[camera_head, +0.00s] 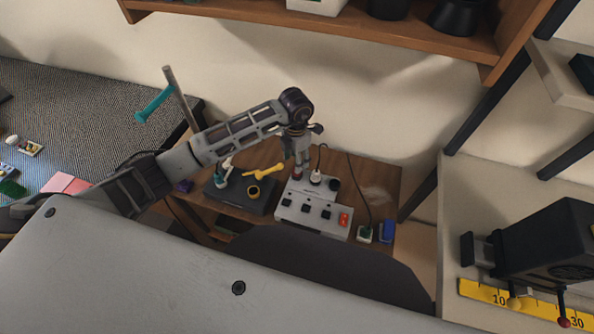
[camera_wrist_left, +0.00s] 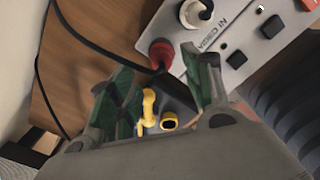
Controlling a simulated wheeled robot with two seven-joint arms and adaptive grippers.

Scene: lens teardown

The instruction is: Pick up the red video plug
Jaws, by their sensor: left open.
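The red video plug (camera_wrist_left: 160,53) sits at the edge of the grey box (camera_wrist_left: 222,48) beside the "VIDEO IN" lettering, with a dark cable near it in the left wrist view. In the head view the red plug (camera_head: 297,174) shows small, just below my left gripper (camera_head: 301,160). My left gripper (camera_wrist_left: 158,78) is open, its green-padded fingers apart with the plug just beyond the gap between the tips. I see no contact with the plug. My right gripper is not in view.
A white plug (camera_wrist_left: 196,13) stands close to the red one.

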